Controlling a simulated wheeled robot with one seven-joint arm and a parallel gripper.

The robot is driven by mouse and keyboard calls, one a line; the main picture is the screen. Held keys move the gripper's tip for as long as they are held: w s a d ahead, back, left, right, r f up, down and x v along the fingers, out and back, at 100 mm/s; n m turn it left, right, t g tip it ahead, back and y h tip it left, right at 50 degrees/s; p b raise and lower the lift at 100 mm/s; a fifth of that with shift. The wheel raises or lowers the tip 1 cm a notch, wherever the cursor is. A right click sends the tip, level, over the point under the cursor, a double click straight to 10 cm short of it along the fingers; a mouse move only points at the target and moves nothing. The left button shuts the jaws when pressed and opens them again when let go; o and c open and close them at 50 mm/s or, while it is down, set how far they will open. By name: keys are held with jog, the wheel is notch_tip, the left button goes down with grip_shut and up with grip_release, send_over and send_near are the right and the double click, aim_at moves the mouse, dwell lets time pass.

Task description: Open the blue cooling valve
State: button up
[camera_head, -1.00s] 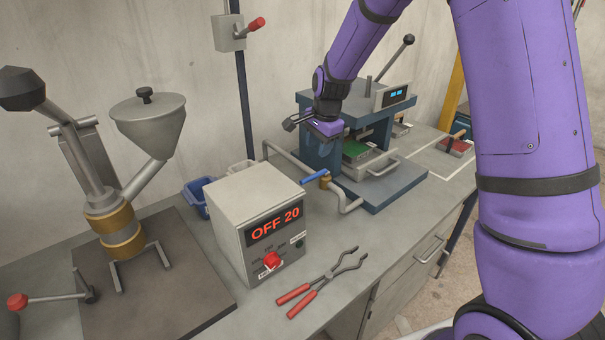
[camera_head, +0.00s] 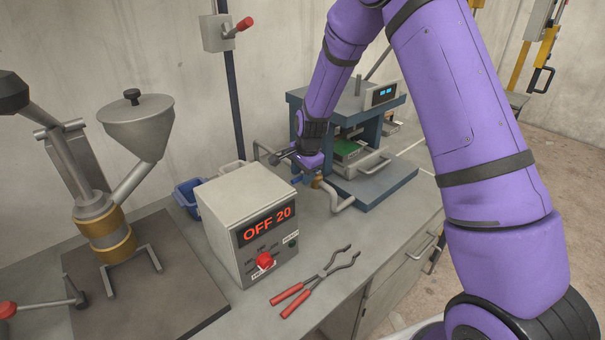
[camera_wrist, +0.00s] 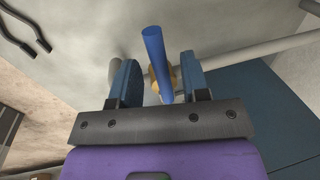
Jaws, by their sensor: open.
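The blue cooling valve's lever handle (camera_wrist: 155,52) sits on a brass valve body (camera_wrist: 153,80) on a grey pipe. In the wrist view my gripper (camera_wrist: 159,63) is open, with one dark blue finger on each side of the handle and a gap visible to both. I cannot tell how deep the handle is between the fingers. In the head view my gripper (camera_head: 284,158) is just above the valve, and only a small part of the blue handle (camera_head: 297,180) shows beneath it. The brass body (camera_head: 317,181) shows to the right of it.
The bent grey pipe (camera_head: 341,201) runs by the blue press (camera_head: 375,188) on the right. A control box (camera_head: 225,215) reading "OFF 20" stands in front left of the valve. Red-handled tongs (camera_head: 312,284) lie on the bench.

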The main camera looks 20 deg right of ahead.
grip_shut()
jog(key=shift+w+a, duration=0.1)
dwell(0.3)
jog(key=shift+w+d+m+g+h, duration=0.2)
jog(key=shift+w+d+m+h, duration=0.3)
jog(key=shift+w+m, duration=1.75)
jog(key=shift+w+d+m+g+h, duration=0.2)
jog(key=shift+w+d+m+h, duration=0.3)
jog(key=shift+m, duration=3.3)
jog(key=shift+w+d+m+g+h, duration=0.2)
jog(key=shift+w+d+m+h, duration=0.25)
jog(key=shift+w+m, duration=1.8)
jog(key=shift+s+d+m, duration=0.1)
jog(key=shift+s+m, duration=0.75)
jog(key=shift+m, duration=0.05)
